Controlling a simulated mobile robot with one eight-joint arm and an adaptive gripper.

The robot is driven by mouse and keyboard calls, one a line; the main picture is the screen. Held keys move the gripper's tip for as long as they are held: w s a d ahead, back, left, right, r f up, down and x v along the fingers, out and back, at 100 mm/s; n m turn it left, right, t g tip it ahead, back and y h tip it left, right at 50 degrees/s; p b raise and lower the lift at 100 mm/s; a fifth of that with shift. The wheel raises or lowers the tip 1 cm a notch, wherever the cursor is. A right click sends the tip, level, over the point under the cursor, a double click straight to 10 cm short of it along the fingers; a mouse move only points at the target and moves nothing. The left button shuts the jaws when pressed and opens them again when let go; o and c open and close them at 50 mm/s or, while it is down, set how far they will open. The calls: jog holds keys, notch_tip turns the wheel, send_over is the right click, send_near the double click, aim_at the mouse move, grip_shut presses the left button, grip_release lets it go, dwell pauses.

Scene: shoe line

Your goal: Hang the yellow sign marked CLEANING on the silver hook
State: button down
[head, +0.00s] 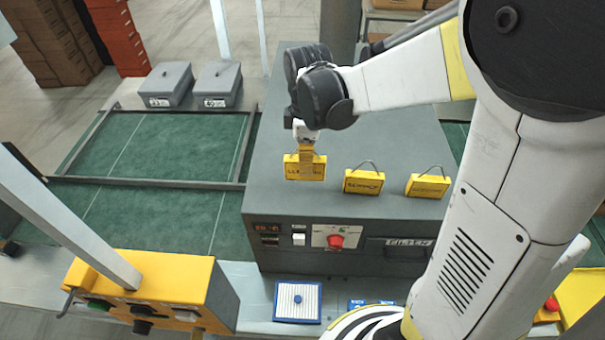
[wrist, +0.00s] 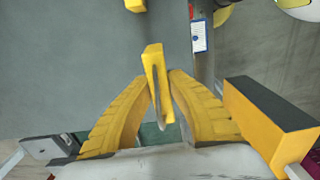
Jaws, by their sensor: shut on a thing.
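My gripper (head: 304,148) is above the top of the grey machine cabinet in the head view, pointing down. It is shut on a yellow sign (head: 305,170), whose dark lettering is partly covered by the fingers; the start looks like CLEAN. In the wrist view the sign (wrist: 153,70) is seen edge-on between the two yellow fingers (wrist: 157,82), with its thin wire handle toward my palm. Whether the sign touches the cabinet top is unclear. I cannot make out the silver hook in either view.
Two more yellow signs with wire handles, a middle one (head: 363,182) and a right one (head: 428,186), stand on the grey cabinet (head: 265,180). A yellow control box (head: 165,275) and slanted post are at left front. Two grey lidded boxes (head: 167,84) (head: 217,84) stand behind the green belt (head: 150,215).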

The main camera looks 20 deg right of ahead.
aim_at(306, 179)
notch_tip(306, 179, down, 6)
jog(key=shift+w+f, duration=0.15)
jog(key=shift+f, duration=0.05)
jog(key=shift+f+b, duration=0.1)
jog(key=shift+b, duration=0.2)
jog(key=c, duration=1.4)
grip_release()
